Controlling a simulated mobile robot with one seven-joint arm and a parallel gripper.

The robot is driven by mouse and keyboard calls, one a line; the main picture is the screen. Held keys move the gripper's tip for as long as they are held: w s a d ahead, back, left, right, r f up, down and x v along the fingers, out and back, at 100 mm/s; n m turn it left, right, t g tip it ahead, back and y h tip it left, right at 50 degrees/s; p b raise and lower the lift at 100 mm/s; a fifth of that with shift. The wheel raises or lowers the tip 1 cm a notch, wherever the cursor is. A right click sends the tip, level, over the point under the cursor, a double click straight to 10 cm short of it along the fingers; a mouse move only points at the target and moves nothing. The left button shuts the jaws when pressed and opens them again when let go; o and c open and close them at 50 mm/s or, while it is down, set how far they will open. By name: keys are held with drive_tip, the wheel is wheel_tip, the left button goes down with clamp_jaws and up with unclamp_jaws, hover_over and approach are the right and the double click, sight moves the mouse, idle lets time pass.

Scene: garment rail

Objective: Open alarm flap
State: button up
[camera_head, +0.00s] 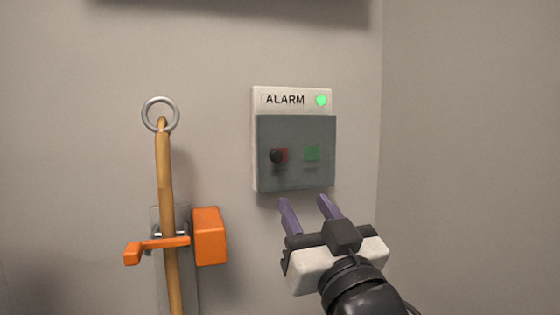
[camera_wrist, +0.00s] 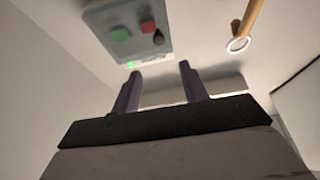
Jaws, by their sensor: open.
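The alarm box (camera_head: 292,103) is pale, mounted on the wall, and has a lit green light at its upper right. A see-through grey flap (camera_head: 296,178) covers its front and looks closed. A red button and a green button (camera_head: 312,153) show through it. A dark round knob (camera_head: 276,156) sits in front of the red one. My gripper (camera_head: 305,200) is open and empty, its two purple fingers apart just below the box in the picture. In the wrist view the flap (camera_wrist: 135,48) is at the top left, beyond the fingertips (camera_wrist: 160,69); no contact shows.
A wooden pole (camera_head: 166,180) with a metal ring on top stands against the wall at left, held by an orange bracket (camera_head: 210,237). A wall corner is right of the box. The wall between pole and box is clear.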

sight(278, 157)
drive_tip(key=p+x, duration=0.5)
drive_tip(key=x, duration=0.8)
drive_tip(key=shift+w+r, duration=0.1)
drive_tip(key=shift+w, duration=0.25)
clamp_jaws()
